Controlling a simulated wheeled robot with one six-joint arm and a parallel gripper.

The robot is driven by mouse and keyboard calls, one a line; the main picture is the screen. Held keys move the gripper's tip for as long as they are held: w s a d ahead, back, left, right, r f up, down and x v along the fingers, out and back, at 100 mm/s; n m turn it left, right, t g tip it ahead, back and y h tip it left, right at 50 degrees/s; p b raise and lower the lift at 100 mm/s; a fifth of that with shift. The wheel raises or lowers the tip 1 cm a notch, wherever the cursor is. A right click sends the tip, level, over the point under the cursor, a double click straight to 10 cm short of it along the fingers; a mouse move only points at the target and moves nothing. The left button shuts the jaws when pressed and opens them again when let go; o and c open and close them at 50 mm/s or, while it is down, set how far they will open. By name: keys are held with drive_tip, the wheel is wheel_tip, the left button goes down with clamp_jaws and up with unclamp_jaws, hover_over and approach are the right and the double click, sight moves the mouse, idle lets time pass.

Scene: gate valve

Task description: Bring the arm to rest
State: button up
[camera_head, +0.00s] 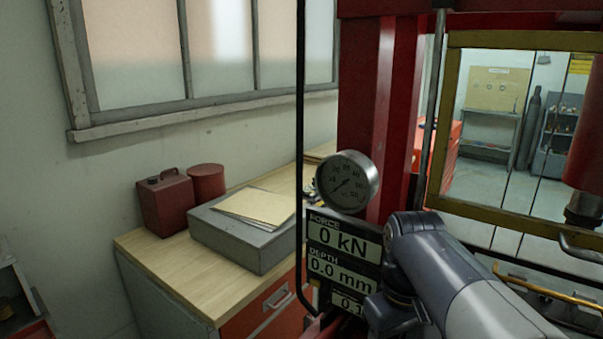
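My arm, grey and dark, reaches in from the bottom right and bends in front of a red press frame (365,90). My gripper is not visible in this view. A round pressure gauge (347,181) is on the red frame, its needle near the low end. Below it a dark display panel (343,240) reads 0 kN force and 0.0 mm depth; my arm covers part of its lower right.
A wooden-topped bench (165,262) stands at the left with a grey box (240,240), folders (255,205), a red can (166,200) and a red cylinder (207,182). A yellow-framed guard window (441,130) is at the right. A black cable (300,110) hangs in front.

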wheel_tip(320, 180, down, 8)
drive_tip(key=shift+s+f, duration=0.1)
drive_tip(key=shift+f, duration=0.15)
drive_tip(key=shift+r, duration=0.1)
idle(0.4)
